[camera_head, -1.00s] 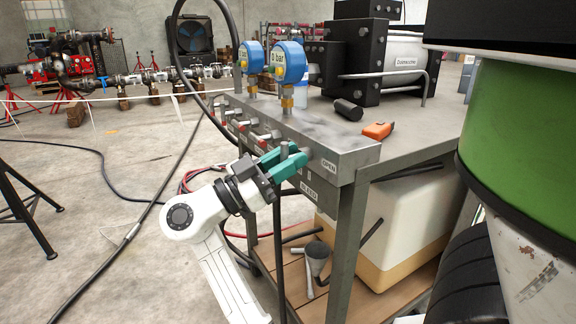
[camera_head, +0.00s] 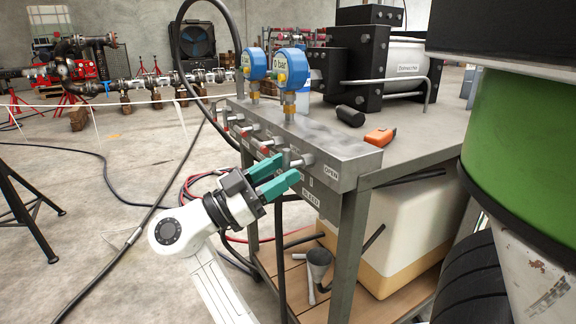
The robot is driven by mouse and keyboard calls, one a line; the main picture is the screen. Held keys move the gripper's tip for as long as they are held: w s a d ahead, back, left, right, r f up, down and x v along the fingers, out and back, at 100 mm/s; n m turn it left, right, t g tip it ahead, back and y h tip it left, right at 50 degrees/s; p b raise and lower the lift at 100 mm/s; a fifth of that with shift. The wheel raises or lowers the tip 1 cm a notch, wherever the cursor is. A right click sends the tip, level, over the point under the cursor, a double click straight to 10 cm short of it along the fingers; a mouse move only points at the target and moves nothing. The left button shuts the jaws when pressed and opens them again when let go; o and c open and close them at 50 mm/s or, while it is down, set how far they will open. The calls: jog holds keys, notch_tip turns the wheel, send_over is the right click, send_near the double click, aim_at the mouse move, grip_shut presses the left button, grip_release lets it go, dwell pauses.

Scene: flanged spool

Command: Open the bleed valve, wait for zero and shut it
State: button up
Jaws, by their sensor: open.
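The grey manifold block (camera_head: 330,156) runs along the front edge of the steel bench. At its near end, a grey bleed valve handle (camera_head: 306,159) sticks out beside an "OPEN" label (camera_head: 331,173); a "BLEED" label (camera_head: 310,197) is lower on the front. My gripper (camera_head: 289,168) is open, its green fingers spread and empty just left of the handle. It appears clear of the handle, though the exact gap is hard to judge. Two blue gauges stand on the block; the nearer gauge (camera_head: 291,66) appears to read 0 bar, its face seen at an angle.
Several red-tipped valve levers (camera_head: 266,146) line the block left of my gripper. An orange device (camera_head: 380,137) and a black cylinder (camera_head: 350,116) lie on the bench top. A black hose (camera_head: 281,260) hangs under the gripper.

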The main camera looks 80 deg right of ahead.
jog(key=v, duration=0.8)
jog(key=shift+w+p, duration=0.15)
jog(key=shift+p, duration=0.2)
jog(key=shift+a, duration=0.1)
